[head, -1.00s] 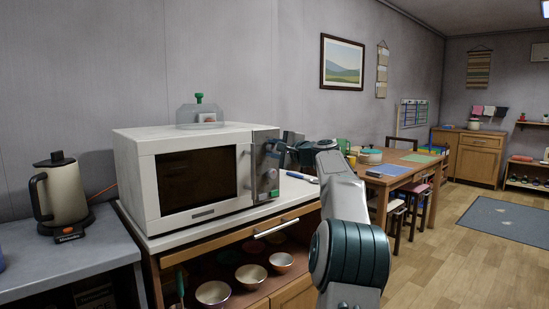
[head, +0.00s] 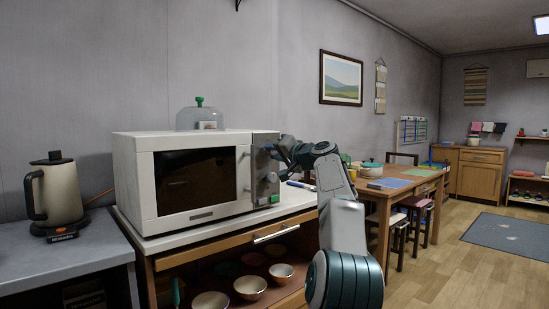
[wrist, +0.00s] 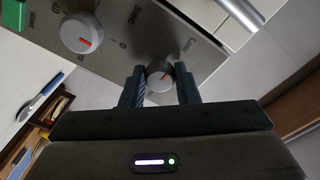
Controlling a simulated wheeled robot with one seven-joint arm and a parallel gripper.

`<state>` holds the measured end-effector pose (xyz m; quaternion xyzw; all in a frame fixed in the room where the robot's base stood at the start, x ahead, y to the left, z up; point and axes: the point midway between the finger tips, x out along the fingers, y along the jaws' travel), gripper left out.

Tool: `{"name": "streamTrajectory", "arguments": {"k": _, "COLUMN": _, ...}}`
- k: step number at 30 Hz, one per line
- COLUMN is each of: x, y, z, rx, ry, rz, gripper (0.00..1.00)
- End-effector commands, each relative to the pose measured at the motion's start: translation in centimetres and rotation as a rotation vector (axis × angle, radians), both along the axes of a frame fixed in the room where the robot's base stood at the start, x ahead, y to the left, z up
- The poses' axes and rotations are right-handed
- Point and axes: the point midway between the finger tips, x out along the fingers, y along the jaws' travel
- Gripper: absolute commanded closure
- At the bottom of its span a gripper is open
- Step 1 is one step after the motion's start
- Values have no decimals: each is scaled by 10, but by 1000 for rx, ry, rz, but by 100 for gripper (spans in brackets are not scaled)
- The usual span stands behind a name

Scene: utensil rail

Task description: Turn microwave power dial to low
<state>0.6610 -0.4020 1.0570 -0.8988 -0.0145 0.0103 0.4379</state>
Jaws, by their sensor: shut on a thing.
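The white microwave (head: 150,190) stands on the counter with its door shut. Its grey control panel is on the right side, with a silver dial (head: 271,182) above a green button (head: 275,199). My gripper (head: 272,152) reaches the upper panel from the right. In the wrist view, my gripper (wrist: 160,75) is shut on the power dial (wrist: 160,79), a finger on each side. Its red mark points up and right, and a "Low" label sits up and right of it. The other dial (wrist: 82,32) is up and left, untouched.
A clear box with a green knob (head: 200,117) sits on the microwave. A kettle (head: 54,190) stands on the left counter. Bowls (head: 251,287) are on the shelf below. A dining table (head: 425,184) is behind my arm at right.

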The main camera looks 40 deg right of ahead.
Motion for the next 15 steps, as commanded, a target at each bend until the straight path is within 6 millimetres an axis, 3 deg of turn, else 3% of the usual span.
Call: {"name": "streamTrajectory", "arguments": {"k": 15, "x": 0, "y": -1, "z": 0, "rx": -138, "ry": -11, "rz": -3, "gripper": 95}}
